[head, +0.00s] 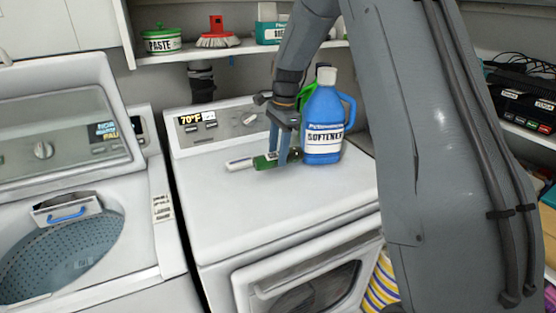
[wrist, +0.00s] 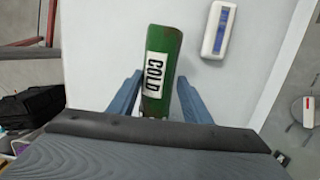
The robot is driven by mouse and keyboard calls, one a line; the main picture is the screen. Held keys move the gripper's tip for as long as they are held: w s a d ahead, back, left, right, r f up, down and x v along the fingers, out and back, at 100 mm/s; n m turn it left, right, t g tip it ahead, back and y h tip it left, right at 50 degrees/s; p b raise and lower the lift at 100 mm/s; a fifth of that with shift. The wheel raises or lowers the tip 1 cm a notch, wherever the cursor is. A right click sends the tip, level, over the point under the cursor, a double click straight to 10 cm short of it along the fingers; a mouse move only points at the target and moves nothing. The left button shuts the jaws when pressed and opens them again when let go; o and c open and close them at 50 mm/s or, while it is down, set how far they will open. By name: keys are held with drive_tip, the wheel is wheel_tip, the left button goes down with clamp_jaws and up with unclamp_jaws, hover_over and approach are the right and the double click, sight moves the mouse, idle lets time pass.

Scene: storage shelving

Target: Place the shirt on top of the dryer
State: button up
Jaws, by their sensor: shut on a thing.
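The dryer (head: 225,205) is the white machine in the middle of the head view, with a flat top and a windowed front door. My gripper (head: 279,158) is low over its top, pointing down. It is shut on a green item (wrist: 165,55) with a white label reading COLD. The item also shows between the fingers in the head view (head: 265,161); whether it touches the dryer top I cannot tell. In the wrist view my gripper (wrist: 157,95) has one finger on each side of it. I see no shirt in either view.
A blue softener bottle (head: 323,122) stands close right of my gripper, with something green partly hidden behind it. A white item (head: 239,164) lies left of the green one. An open washer (head: 75,245) is on the left. The dryer top's front is clear. A shelf (head: 235,49) is behind.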

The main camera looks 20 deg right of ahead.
drive_tip(key=shift+f+p, duration=0.6)
drive_tip(key=shift+f, duration=1.3)
drive_tip(key=shift+f, duration=0.1)
drive_tip(key=o, duration=1.2)
drive_tip(key=shift+c, duration=0.2)
